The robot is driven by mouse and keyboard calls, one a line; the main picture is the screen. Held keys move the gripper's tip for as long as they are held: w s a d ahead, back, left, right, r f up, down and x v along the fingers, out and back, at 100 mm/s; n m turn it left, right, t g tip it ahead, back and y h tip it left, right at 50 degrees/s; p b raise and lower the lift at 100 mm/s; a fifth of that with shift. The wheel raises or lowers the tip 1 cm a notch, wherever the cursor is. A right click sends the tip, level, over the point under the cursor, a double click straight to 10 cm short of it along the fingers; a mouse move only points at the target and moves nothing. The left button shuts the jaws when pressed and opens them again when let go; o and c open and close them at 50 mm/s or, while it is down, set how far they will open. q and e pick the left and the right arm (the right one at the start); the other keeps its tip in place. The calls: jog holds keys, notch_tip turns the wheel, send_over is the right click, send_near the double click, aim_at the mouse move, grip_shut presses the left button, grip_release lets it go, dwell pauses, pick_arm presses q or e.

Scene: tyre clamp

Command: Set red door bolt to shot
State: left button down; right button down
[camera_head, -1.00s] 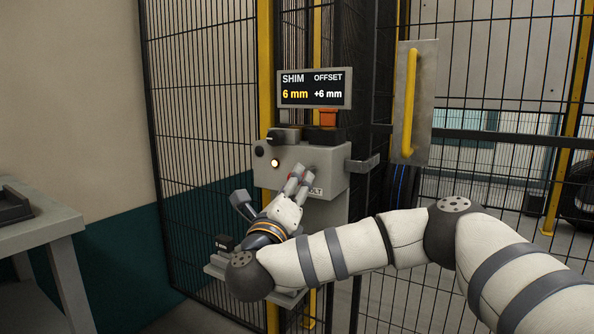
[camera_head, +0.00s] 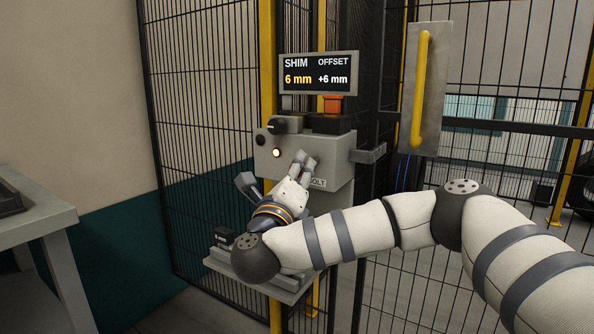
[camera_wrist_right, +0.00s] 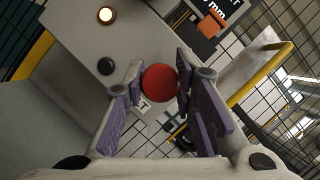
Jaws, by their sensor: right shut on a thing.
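The red door bolt shows as a round red knob (camera_wrist_right: 159,84) in the right wrist view, in front of the grey control box (camera_head: 334,168). My right gripper (camera_wrist_right: 160,76) is shut on the knob, with one finger on each side of it. In the head view my right gripper (camera_head: 306,160) is at the front of the box, just above a label ending in "OLT" (camera_head: 318,183). The fingers hide the knob there. My left gripper is not in view.
A display (camera_head: 318,73) reads shim 6 mm, offset +6 mm. A lit button (camera_head: 276,153) and dark knobs are on the box. A shelf (camera_head: 290,287) is below, mesh fencing (camera_head: 205,130) around. A plate with a yellow handle (camera_head: 421,90) is right, a table (camera_head: 40,222) left.

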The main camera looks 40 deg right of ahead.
jog(key=d, duration=0.1)
jog(key=w+d, duration=0.1)
jog(key=d, duration=0.2)
jog(key=shift+w, duration=0.35)
jog(key=shift+r, duration=0.15)
jog(key=c, duration=1.6)
grip_release()
jog(key=o, duration=0.3)
jog(key=shift+d, duration=0.15)
